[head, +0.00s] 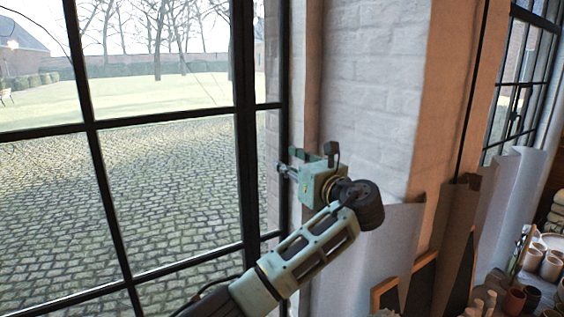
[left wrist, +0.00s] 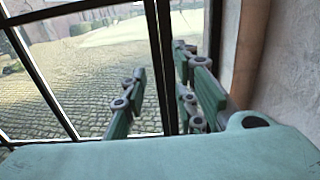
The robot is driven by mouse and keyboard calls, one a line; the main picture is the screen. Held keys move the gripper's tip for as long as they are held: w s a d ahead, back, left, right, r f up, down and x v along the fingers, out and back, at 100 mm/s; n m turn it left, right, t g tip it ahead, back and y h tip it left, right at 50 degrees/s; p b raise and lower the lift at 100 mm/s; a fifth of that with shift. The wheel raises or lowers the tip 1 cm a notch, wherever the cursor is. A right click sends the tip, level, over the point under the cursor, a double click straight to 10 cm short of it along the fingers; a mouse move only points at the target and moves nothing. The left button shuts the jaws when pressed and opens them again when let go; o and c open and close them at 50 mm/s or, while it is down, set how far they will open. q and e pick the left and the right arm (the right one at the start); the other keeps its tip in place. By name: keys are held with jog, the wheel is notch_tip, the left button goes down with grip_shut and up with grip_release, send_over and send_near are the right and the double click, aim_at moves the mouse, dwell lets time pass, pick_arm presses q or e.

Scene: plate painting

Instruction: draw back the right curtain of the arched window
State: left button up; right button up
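The window (head: 90,124) with black glazing bars fills the left of the head view, and a cobbled yard shows through its panes. Its bars also show in the left wrist view (left wrist: 164,62). I cannot make out a right curtain of it for certain in either view. My left gripper (head: 296,163) is in front of the window's right edge, beside the white brick wall. In the left wrist view my left gripper (left wrist: 162,100) has its fingers apart, with a black bar behind the gap and nothing seen held. My right gripper is not in view.
The white brick wall (head: 375,85) stands right of the window. Grey upright sheets (head: 385,240) lean below it, and I cannot tell if they are cloth or paper. Pots (head: 533,260) and small jars crowd a surface at the lower right. Another dark-framed window (head: 515,85) is beyond.

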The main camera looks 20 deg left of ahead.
pick_arm(q)
jog(key=v, duration=0.8)
jog(key=shift+s+d, duration=0.15)
